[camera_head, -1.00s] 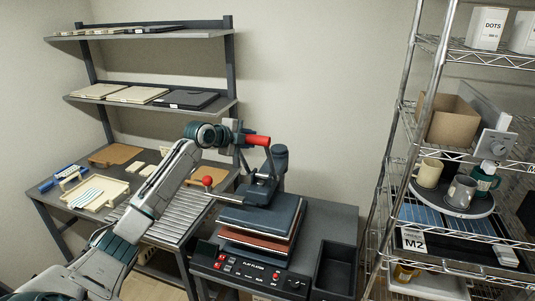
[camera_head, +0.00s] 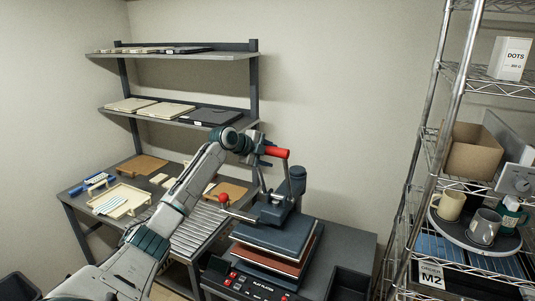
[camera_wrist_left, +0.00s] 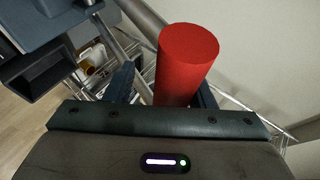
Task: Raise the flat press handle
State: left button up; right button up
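The flat press (camera_head: 272,240) stands on the bench, with dark upper plates over brown layers. Its red handle grip (camera_head: 276,152) is up high, at the top of a grey lever beside the press's dark rear post (camera_head: 297,178). My left gripper (camera_head: 264,152) is at the red grip. In the left wrist view, the red grip (camera_wrist_left: 185,65) lies between its two fingers, which are apart. A gap shows between the left finger and the grip; contact at the right finger is hidden. My right gripper is not in view.
A red-knobbed lever (camera_head: 223,197) sticks out left of the press. A dark open bin (camera_head: 349,284) is at its right. A wire rack (camera_head: 440,150) with mugs and boxes stands at the right. A two-tier shelf (camera_head: 180,118) is behind at left.

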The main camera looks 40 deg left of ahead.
pick_arm(q)
jog(key=shift+w, duration=0.2)
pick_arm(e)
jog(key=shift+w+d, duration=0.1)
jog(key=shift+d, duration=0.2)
pick_arm(q)
jog(key=shift+s+a+r+b, duration=0.15)
jog(key=shift+s+b, duration=0.15)
jog(key=shift+s, duration=0.1)
jog(key=b+v, duration=0.5)
jog(key=v, duration=0.4)
jog(key=shift+s+r+b, duration=0.3)
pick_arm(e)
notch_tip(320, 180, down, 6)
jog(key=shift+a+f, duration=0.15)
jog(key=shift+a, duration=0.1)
pick_arm(q)
jog(key=shift+f, duration=0.1)
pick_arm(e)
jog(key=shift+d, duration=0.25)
